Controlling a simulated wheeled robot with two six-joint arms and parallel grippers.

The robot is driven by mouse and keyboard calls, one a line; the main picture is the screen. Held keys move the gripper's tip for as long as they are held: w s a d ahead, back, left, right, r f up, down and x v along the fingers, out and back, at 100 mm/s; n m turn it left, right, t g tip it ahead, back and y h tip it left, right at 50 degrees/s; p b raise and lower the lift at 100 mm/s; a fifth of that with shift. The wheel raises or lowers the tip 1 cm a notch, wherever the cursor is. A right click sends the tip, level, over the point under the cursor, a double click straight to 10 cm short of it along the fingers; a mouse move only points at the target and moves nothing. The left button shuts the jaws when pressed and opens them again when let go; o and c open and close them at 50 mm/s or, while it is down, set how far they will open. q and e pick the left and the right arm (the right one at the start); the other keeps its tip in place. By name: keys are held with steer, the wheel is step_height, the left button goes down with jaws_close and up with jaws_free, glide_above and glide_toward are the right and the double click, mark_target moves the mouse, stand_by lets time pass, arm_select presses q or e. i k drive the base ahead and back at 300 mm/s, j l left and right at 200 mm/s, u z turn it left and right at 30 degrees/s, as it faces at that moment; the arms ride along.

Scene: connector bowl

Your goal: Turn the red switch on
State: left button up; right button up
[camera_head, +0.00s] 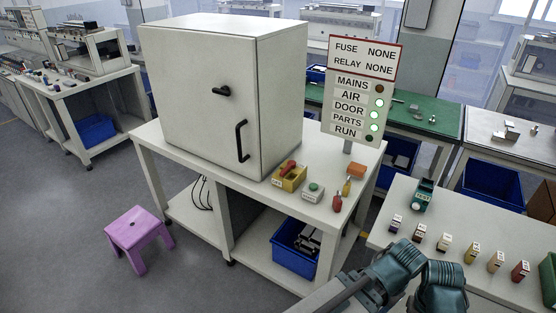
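The red switch (289,167) is a red lever on a yellow box, at the front of the white table below the large cabinet. Its lever is tilted; I cannot tell which position is on. A sign board (364,70) behind it reads FUSE NONE and RELAY NONE. Its AIR, DOOR and PARTS lamps are lit green; the MAINS lamp (380,88) is dark red-brown and the RUN lamp (369,138) is dark. Teal-grey parts of my arms show at the bottom right, away from the switch. No gripper fingers can be made out.
The white cabinet (195,95) has a shut door. A grey box with a green button (314,190) and small red and yellow tools lie right of the switch. A side table (470,215) holds several coloured blocks. A purple stool (138,235) stands on the floor at left.

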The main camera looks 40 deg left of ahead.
mark_target(291, 164)
steer(key=k+u, duration=0.1)
steer(key=u, duration=1.05)
